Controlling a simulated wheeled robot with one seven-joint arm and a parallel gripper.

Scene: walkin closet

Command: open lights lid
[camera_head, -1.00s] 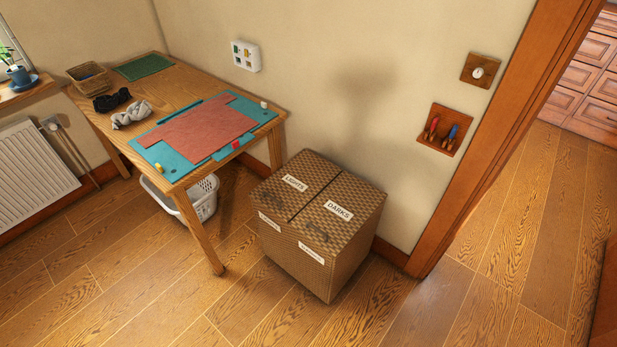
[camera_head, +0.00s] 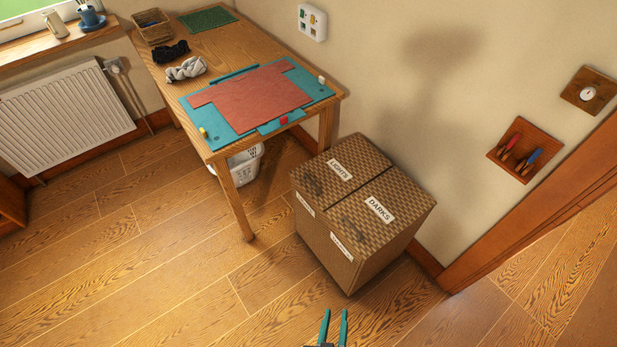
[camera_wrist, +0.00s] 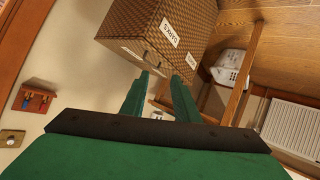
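A brown woven hamper (camera_head: 345,252) stands on the floor against the wall. Its top has two shut lids, the lights lid (camera_head: 339,171) on the left and the darks lid (camera_head: 381,207) on the right, each with a white label. My gripper (camera_head: 334,316) shows at the bottom edge of the head view, in front of the hamper and apart from it. Its two green fingers are spread with nothing between them. In the wrist view the fingers (camera_wrist: 160,92) point toward the hamper (camera_wrist: 160,38), which appears turned over.
A wooden table (camera_head: 232,175) with a teal mat and red cloth stands left of the hamper. A white basket (camera_head: 240,165) sits under it. A tool holder (camera_head: 524,150) hangs on the wall at right. The floor in front is clear.

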